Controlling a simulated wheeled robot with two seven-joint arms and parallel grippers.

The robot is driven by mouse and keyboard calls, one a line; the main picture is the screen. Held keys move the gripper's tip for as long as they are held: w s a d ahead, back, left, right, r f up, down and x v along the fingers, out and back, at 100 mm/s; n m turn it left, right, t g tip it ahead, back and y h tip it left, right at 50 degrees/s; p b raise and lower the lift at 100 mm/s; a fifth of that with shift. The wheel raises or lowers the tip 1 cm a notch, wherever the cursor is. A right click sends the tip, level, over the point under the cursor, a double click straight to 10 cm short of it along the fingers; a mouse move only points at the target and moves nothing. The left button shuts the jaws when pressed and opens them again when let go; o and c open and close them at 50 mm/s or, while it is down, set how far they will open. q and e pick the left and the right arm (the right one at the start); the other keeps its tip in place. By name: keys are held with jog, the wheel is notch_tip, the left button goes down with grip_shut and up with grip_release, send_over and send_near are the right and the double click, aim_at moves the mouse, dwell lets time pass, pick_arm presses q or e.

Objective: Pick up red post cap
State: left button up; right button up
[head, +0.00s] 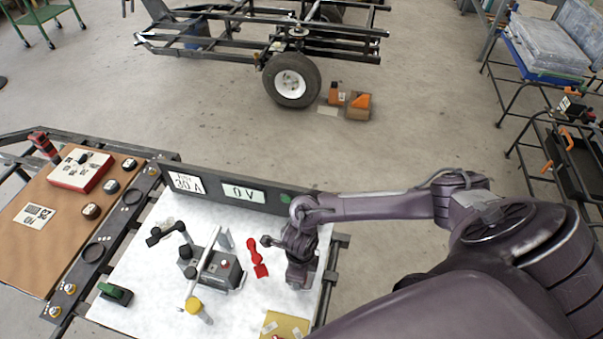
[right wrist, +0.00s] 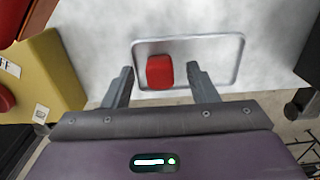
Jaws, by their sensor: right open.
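The red post cap (right wrist: 160,72) is a small red block with rounded corners. In the right wrist view it sits on a shallow rimmed metal tray (right wrist: 222,42) on the white tabletop. My right gripper (right wrist: 161,84) is open, its two fingers apart on either side of the cap, with visible gaps. In the head view my right gripper (head: 299,274) points down over the right side of the white table, and I cannot make out the cap or tray there. My left gripper is not in view.
A yellow box (head: 286,326) stands near the front; a yellow block also shows in the right wrist view (right wrist: 52,72). A red tool (head: 257,259) and a grey fixture (head: 215,268) lie left of my gripper. A dark meter panel (head: 215,187) edges the table's back.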

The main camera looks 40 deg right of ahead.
jog(key=c, duration=1)
jog(key=shift+r, duration=0.1)
jog(key=shift+c, duration=0.2)
